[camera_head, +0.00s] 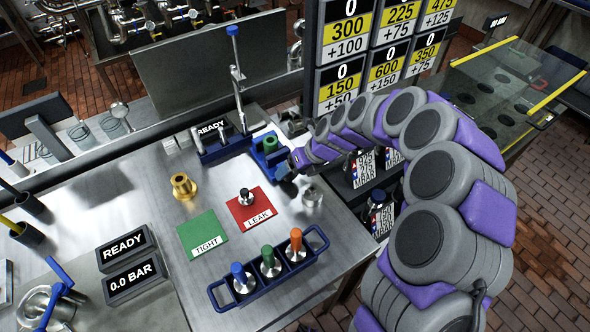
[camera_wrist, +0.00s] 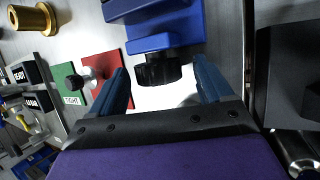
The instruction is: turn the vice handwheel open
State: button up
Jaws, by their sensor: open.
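The blue vice (camera_head: 266,158) stands on the steel bench, with a green ring-shaped part (camera_head: 270,143) in it. In the wrist view the vice's blue body (camera_wrist: 165,30) fills the top. Its black ribbed handwheel (camera_wrist: 162,71) points toward my gripper. My gripper (camera_wrist: 160,68) is open, with one blue finger on each side of the handwheel. A gap shows between each finger and the wheel.
A brass fitting (camera_head: 184,186), green TIGHT mat (camera_head: 203,234) and red LEAK mat (camera_head: 249,209) with a small knobbed part lie left of my gripper. A blue rack (camera_head: 270,275) of coloured-knob parts sits in front.

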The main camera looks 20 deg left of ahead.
jog(key=shift+a+f, duration=0.1)
jog(key=shift+a, duration=0.35)
jog(key=shift+c, duration=1.2)
jog(key=shift+d, duration=0.45)
jog(key=c, duration=0.8)
jog(key=p, duration=0.3)
jog(key=shift+s+r+h, duration=0.1)
jog(key=shift+r+h, duration=0.2)
jog(key=shift+r, duration=0.05)
